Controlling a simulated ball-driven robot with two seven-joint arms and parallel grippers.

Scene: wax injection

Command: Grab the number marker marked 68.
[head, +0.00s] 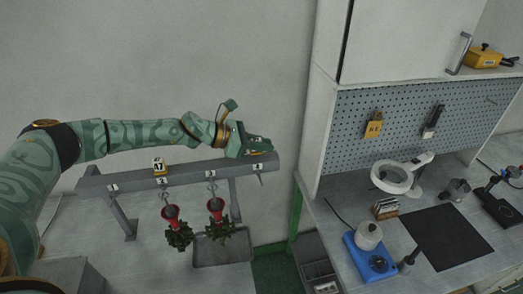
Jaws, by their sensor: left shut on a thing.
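My left gripper (262,147) is at the right end of a grey rail (208,176), just above the spot labelled 4. It is shut on a small yellow-edged number marker (256,154), mostly hidden by the fingers, so its number cannot be read. Another yellow-and-white number marker (158,166) stands on the rail further left, above label 2; its digits are too small to read surely. My right gripper is not in view.
On the right bench are a blue-based pot device (370,256), a ring lamp (397,178) and a black mat (447,237). A pegboard (405,120) stands behind.

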